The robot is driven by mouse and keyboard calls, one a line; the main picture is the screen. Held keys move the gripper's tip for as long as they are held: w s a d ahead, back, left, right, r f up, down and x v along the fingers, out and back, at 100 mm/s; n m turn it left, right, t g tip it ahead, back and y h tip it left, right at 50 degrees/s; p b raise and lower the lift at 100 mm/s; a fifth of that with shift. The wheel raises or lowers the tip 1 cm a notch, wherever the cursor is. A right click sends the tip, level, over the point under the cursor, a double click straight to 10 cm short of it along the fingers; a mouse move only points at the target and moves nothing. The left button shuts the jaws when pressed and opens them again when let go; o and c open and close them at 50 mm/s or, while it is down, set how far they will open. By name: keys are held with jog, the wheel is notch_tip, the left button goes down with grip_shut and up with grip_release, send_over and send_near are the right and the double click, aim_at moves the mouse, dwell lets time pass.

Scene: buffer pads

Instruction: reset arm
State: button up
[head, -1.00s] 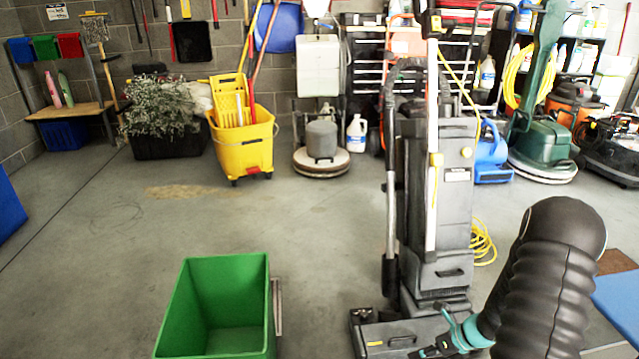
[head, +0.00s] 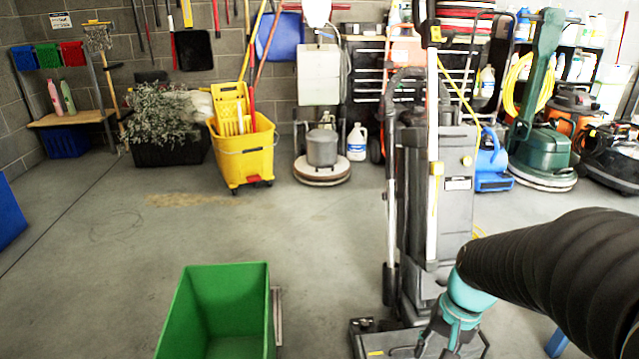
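My arm, in a black ribbed sleeve with a teal wrist, reaches in from the right edge of the head view. My gripper (head: 436,350) points down at the bottom, in front of the base of a grey upright floor machine (head: 458,200). The fingertips are cut off by the lower frame edge, so I cannot tell whether it is open or shut. No object shows in it. I cannot tell whether it touches the machine.
An empty-looking green bin (head: 178,310) stands at bottom left. A yellow mop bucket (head: 245,160), a floor polisher (head: 321,165) and a green floor machine (head: 540,150) line the back. The middle floor is clear.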

jog(key=s+a+r+n+t, duration=0.2)
jog(key=s+r, duration=0.1)
jog(key=r, duration=0.3)
jog(key=s+a+r+n+t+h, duration=0.1)
jog(key=s+a+r+n+t, duration=0.2)
jog(key=r, duration=0.4)
jog(key=shift+s+a+h, duration=0.2)
jog(key=shift+s+h, duration=0.1)
jog(key=shift+s, duration=0.25)
